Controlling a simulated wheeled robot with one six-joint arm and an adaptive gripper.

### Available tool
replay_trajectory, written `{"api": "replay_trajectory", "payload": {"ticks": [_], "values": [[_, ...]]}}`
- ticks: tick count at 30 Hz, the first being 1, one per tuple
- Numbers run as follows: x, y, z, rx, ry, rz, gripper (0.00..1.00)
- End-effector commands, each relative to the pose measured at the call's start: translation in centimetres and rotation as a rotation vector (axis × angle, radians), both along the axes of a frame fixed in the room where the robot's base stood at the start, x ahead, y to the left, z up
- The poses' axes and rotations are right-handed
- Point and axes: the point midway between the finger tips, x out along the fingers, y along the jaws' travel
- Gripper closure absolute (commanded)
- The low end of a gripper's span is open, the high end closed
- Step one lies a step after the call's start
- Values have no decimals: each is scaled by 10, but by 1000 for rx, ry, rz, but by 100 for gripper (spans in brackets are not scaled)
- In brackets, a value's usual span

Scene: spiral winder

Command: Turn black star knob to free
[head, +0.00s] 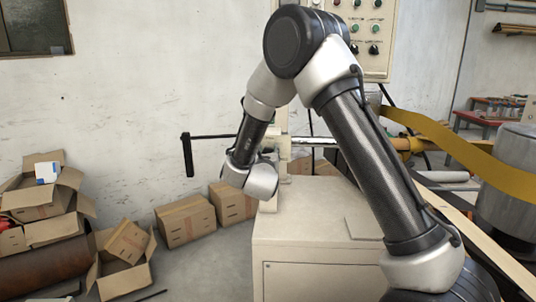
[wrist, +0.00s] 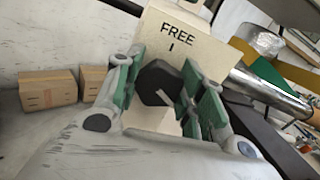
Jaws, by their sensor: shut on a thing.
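The black star knob (wrist: 158,82) sits on a cream block (wrist: 185,38) marked "FREE" with a short line under the word, in the wrist view. My gripper (wrist: 165,84) is shut on the knob, with one green-padded finger on each side of it. The fingers hide parts of the knob's sides, and I cannot make out a pointer on it. In the head view my arm hides the knob and the gripper's fingers.
A cream cabinet (head: 318,226) stands below my arm. A black crank handle (head: 187,155) sticks out to the left. A control panel (head: 364,35) hangs on the wall behind. Cardboard boxes (head: 185,220) lie along the wall. A yellow strip (head: 445,132) runs to a grey drum (head: 507,185) at right.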

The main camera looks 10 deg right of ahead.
Motion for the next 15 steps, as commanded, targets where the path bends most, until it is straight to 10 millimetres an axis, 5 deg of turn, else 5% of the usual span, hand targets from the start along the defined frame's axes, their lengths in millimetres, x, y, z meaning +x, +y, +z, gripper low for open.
{"api": "replay_trajectory", "payload": {"ticks": [15], "values": [[1, 2, -1, -291, 95, 0, 85]]}}
